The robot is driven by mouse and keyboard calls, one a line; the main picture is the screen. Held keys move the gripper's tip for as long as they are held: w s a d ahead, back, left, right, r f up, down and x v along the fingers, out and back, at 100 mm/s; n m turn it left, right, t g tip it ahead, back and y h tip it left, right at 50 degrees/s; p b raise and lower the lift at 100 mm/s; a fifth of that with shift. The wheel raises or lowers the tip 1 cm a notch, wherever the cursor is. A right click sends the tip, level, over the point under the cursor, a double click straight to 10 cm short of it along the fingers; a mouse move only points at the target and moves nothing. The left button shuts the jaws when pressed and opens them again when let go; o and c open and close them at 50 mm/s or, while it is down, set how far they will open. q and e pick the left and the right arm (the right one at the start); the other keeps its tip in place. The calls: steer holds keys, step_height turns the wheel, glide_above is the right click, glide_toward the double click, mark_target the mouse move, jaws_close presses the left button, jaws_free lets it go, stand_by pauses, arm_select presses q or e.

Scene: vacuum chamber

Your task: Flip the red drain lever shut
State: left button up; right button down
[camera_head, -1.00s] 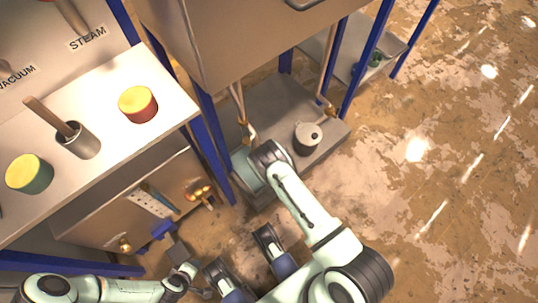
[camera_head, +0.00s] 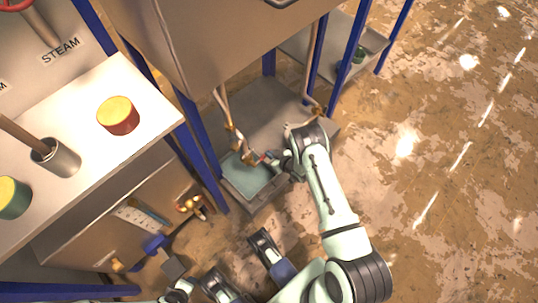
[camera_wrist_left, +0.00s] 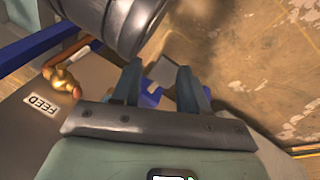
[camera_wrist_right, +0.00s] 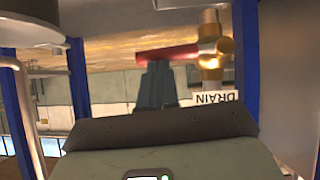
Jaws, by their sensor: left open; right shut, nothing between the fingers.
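The red drain lever (camera_wrist_right: 165,53) extends sideways from a brass valve body (camera_wrist_right: 210,45) in the right wrist view. An upside-down DRAIN label (camera_wrist_right: 215,97) is beside it. My right gripper (camera_wrist_right: 157,66) is shut and empty, its fingertips at the lever; I cannot tell whether they touch. In the head view my right gripper (camera_head: 266,160) is low beside the chamber's pipe, with the lever barely visible. My left gripper (camera_wrist_left: 160,78) is open and empty in the left wrist view, away from the lever, near the brass feed valve (camera_wrist_left: 60,78) and FEED label (camera_wrist_left: 40,105).
The chamber (camera_head: 200,45) overhangs a grey lower shelf (camera_head: 270,115), with blue posts (camera_head: 345,60) around it. A bench (camera_head: 95,165) at left holds a red-and-yellow cylinder (camera_head: 118,115) and a grey cup (camera_head: 57,158). Open floor (camera_head: 450,190) lies to the right.

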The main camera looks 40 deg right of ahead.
arm_select(q)
steer(key=shift+s+f, duration=0.4)
steer(key=shift+s, duration=0.05)
arm_select(e)
steer(key=shift+w+d+f, duration=0.1)
steer(key=shift+f, duration=0.1)
